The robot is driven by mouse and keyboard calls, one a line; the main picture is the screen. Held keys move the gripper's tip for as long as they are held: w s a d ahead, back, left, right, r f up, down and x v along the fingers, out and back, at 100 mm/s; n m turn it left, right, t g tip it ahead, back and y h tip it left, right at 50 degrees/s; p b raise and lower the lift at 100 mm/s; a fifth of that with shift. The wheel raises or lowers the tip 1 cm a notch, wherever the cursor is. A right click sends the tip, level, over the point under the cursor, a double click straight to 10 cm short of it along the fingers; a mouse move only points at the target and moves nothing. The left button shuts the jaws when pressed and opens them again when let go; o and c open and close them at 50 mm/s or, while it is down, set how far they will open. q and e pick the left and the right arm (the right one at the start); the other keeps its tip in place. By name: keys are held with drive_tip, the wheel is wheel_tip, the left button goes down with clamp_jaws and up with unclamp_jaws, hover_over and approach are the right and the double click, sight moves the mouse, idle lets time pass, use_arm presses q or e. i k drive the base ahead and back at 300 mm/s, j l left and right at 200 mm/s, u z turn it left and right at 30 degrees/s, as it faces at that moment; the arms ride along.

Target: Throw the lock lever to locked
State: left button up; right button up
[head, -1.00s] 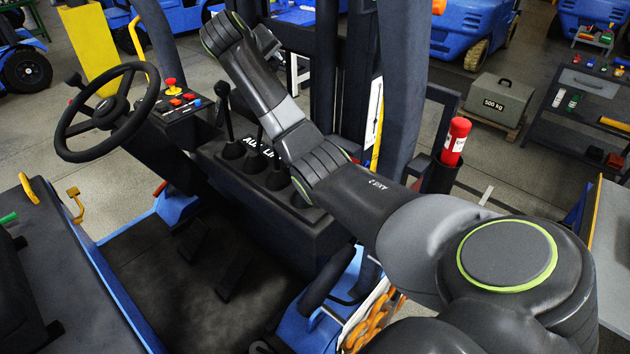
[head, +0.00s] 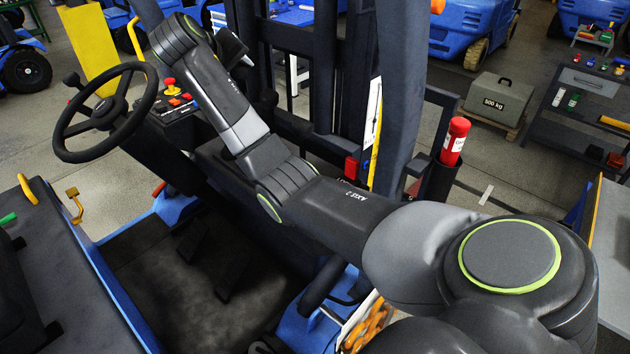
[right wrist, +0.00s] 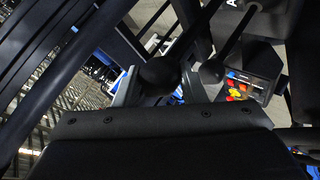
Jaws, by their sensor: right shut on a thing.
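My right gripper (head: 236,45) is mostly hidden behind my own wrist in the head view, above the lever console and close to the mast. In the right wrist view my right gripper (right wrist: 158,82) is shut on a dark lever with a round black knob (right wrist: 160,72). I cannot read a label on this lever, so I cannot confirm it is the lock lever. A second black lever (right wrist: 228,42) rises from a boot just to its right. My arm covers the console's levers in the head view. My left gripper is not in view.
The steering wheel (head: 108,112) and a button panel (head: 176,101) stand left of my arm. The mast (head: 322,75) is close behind it. A red cylinder (head: 454,141) stands in a black holder at right.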

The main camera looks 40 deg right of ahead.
sight(352, 164)
drive_tip(key=k+j, duration=0.8)
drive_tip(key=j, duration=0.1)
